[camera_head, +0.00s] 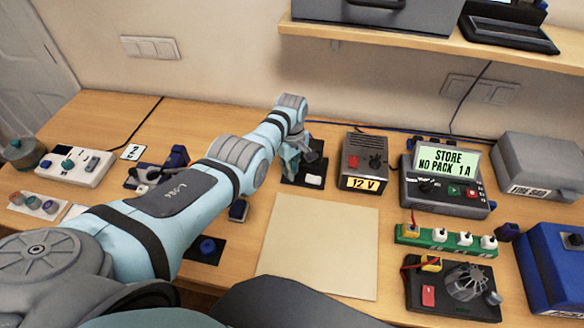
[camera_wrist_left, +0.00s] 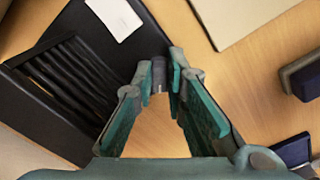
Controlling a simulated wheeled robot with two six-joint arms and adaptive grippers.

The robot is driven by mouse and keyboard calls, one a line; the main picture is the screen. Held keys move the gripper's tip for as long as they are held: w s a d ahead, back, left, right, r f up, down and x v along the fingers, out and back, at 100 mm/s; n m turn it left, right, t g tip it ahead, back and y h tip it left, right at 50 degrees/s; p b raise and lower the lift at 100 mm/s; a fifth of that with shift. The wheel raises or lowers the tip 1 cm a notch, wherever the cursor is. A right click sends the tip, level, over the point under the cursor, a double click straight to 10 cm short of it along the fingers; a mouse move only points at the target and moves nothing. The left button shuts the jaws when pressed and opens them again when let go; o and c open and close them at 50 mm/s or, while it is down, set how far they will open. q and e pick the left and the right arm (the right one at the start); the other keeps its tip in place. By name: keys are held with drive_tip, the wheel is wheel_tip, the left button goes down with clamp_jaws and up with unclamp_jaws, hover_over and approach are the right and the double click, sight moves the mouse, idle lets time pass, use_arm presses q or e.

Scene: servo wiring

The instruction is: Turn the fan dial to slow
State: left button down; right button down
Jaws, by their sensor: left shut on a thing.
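My left gripper (camera_head: 290,160) reaches over the table to a small black unit (camera_head: 313,150) at the back middle. In the left wrist view this unit has a slatted grille (camera_wrist_left: 65,75) and a white label (camera_wrist_left: 115,17). The fingers of my left gripper (camera_wrist_left: 162,72) point at its near corner and are shut on a small dark grey round knob (camera_wrist_left: 158,76), apparently the fan dial. The fingers hide its sides, and I cannot read its setting. My right gripper is not in view.
A grey box labelled 12 V (camera_head: 364,160) stands close to the right. Farther right are a meter with a lit screen (camera_head: 447,158) and a green strip (camera_head: 420,238). A bare beige mat (camera_head: 320,245) lies in front. A shelf (camera_head: 420,40) overhangs the back.

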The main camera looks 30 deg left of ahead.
use_arm(q)
drive_tip(key=shift+a+n, duration=0.1)
drive_tip(key=shift+n, duration=0.5)
drive_tip(key=shift+w, duration=0.1)
drive_tip(key=c, duration=1.6)
unclamp_jaws()
drive_tip(key=shift+a, duration=0.1)
wheel_tip(320, 180, up, 12)
drive_tip(key=shift+f, duration=0.1)
